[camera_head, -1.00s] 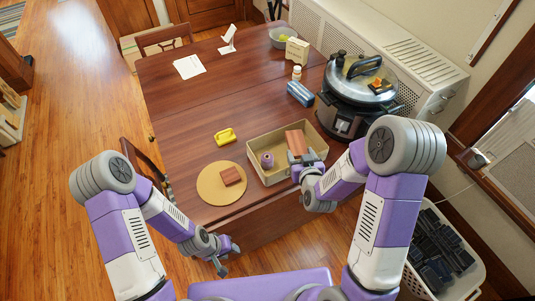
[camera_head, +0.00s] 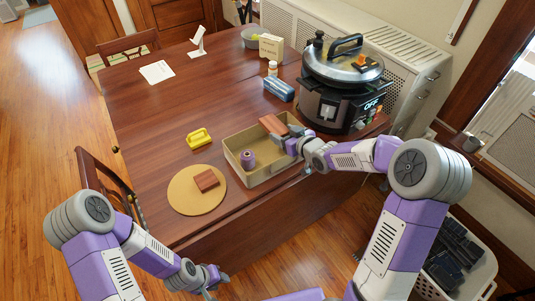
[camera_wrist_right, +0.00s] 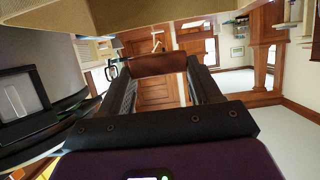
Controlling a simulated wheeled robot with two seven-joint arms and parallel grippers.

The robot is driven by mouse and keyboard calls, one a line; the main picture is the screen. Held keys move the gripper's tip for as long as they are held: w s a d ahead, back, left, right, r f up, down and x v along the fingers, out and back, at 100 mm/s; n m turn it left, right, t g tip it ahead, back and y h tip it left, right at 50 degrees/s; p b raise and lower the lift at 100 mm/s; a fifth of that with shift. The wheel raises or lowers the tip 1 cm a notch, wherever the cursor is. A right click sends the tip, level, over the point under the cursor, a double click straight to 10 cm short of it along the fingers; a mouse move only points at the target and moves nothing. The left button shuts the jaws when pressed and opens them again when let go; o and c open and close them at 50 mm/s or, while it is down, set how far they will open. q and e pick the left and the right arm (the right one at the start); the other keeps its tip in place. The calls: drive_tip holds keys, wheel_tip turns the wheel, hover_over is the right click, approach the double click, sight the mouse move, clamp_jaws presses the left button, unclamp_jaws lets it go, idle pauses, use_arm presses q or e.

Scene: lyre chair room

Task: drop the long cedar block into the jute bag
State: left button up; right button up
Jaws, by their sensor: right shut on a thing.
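The long cedar block (camera_head: 273,124) is a reddish-brown bar at the back of the open tan box (camera_head: 266,177). My right gripper (camera_head: 288,137) is shut on it and holds it at about the height of the box's rim. In the right wrist view the block (camera_wrist_right: 158,64) lies crosswise between the two dark fingertips. My left gripper (camera_head: 216,284) is empty, low in front of the table, its fingers apart. I cannot make out a jute bag in either view.
In the box stands a purple spool (camera_head: 248,160). Left of it, a short reddish block (camera_head: 207,180) lies on a round tan board (camera_head: 184,202). A yellow object (camera_head: 199,138), a blue box (camera_head: 279,89) and a large cooker (camera_head: 342,85) are nearby. The table's left side is mostly clear.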

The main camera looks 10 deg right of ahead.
wheel_tip(320, 180, down, 6)
drive_tip(key=b, duration=0.3)
drive_tip(key=shift+r+b, duration=0.15)
drive_tip(key=shift+b, duration=0.25)
drive_tip(key=o, duration=1.1)
drive_tip(key=shift+s, duration=0.1)
drive_tip(key=p+v, duration=0.2)
drive_tip(key=v, duration=0.5)
drive_tip(key=shift+s+r, duration=0.15)
drive_tip(key=shift+s, duration=0.05)
